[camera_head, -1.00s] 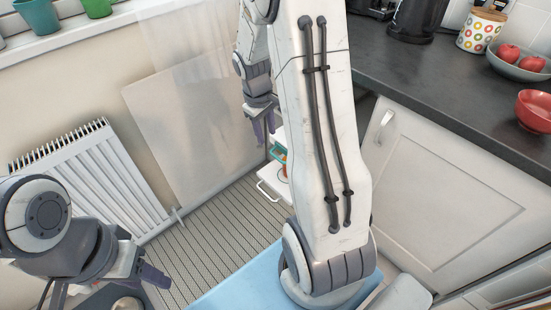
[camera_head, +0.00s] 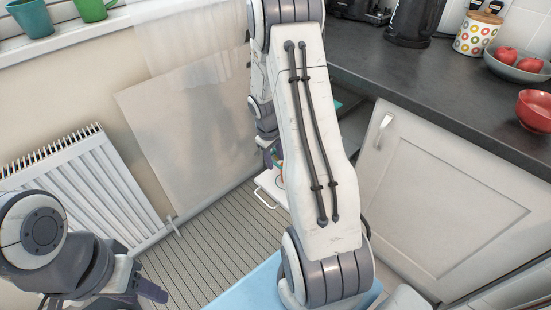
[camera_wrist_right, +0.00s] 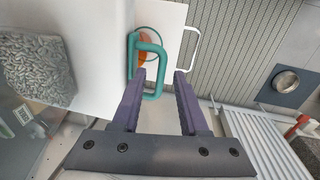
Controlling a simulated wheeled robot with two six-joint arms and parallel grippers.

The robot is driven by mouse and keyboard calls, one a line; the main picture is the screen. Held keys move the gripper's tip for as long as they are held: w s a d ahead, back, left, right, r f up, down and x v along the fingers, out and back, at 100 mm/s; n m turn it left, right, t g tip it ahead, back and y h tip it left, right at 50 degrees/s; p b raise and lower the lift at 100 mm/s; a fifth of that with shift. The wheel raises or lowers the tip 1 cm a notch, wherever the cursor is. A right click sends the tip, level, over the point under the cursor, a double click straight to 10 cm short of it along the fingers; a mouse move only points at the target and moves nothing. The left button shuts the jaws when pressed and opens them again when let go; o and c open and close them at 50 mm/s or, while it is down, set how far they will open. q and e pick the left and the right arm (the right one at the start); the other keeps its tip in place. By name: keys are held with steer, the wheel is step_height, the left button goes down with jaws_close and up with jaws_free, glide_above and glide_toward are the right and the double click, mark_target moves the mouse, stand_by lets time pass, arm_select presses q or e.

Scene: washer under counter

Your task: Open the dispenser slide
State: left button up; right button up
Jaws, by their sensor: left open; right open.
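A teal loop handle (camera_wrist_right: 152,68), which looks like part of the dispenser slide, stands out from the white front of the unit in the right wrist view. My right gripper (camera_wrist_right: 162,76) is open. Its left fingertip is close to the lower part of the loop; I cannot tell whether it touches. In the head view my right arm hides most of the unit and the right gripper (camera_head: 270,153). My left gripper (camera_head: 150,291) is low at the left, away from the unit.
A white panel with a wire handle (camera_wrist_right: 191,48) lies beyond the teal loop, with an orange item partly behind the loop. The dark counter (camera_head: 420,90) and a white cupboard door (camera_head: 450,200) are at right. A radiator (camera_head: 85,195) is at left.

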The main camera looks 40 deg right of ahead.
jaws_close()
stand_by(1.4)
